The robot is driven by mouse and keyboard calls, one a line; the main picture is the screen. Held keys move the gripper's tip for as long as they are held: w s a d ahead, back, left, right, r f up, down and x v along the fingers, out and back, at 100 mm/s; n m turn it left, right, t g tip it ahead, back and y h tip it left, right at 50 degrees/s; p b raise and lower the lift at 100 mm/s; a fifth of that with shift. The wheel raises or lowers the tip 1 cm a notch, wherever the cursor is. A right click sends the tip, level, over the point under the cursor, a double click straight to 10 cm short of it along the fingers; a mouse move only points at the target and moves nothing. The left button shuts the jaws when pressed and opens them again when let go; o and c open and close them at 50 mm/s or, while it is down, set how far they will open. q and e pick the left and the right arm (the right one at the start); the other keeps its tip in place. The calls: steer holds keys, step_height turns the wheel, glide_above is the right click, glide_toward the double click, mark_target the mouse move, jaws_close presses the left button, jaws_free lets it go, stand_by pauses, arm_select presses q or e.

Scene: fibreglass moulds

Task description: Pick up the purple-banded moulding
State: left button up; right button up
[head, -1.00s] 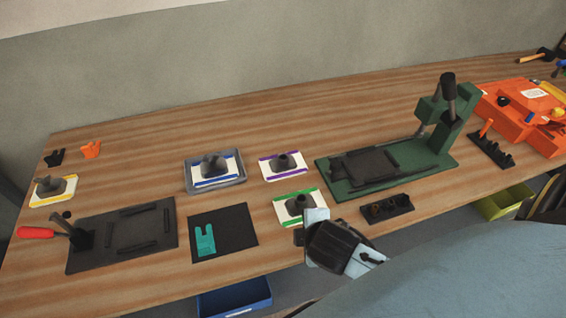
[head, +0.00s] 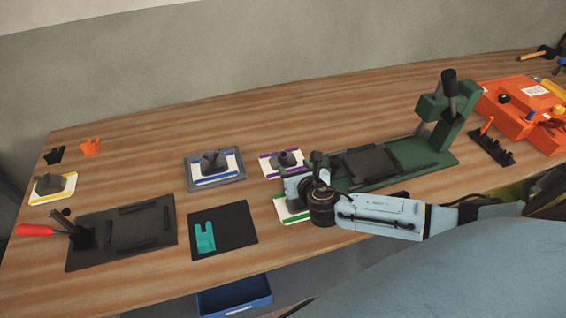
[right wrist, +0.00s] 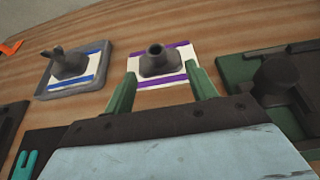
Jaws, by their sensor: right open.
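The purple-banded moulding (head: 281,163) is a white plate with purple stripes and a dark grey raised spout, lying on the table left of the green press. My right gripper (head: 301,162) hangs at its near right side in the head view and hides part of it. In the right wrist view the moulding (right wrist: 160,62) lies ahead, between and beyond the two green fingertips of my right gripper (right wrist: 162,86). The gripper is open and empty, its fingers apart on either side of the moulding's near edge. My left gripper is not in view.
A blue-banded moulding (head: 214,164) sits in a grey tray to the left. A green-banded moulding (head: 284,208) is partly hidden under my right arm. The green press (head: 405,155) stands close on the right. The table's back strip is clear.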

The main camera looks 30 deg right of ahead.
mark_target(285, 158)
steer(key=shift+a+b+x, duration=0.2)
steer(key=shift+b+x, duration=0.1)
steer(key=shift+x, duration=1.55)
steer(key=shift+a+b+x, duration=0.15)
steer(key=shift+b+x, duration=0.1)
steer(key=shift+x, duration=1.6)
steer(key=shift+c, duration=0.3)
steer(key=c, duration=1.2)
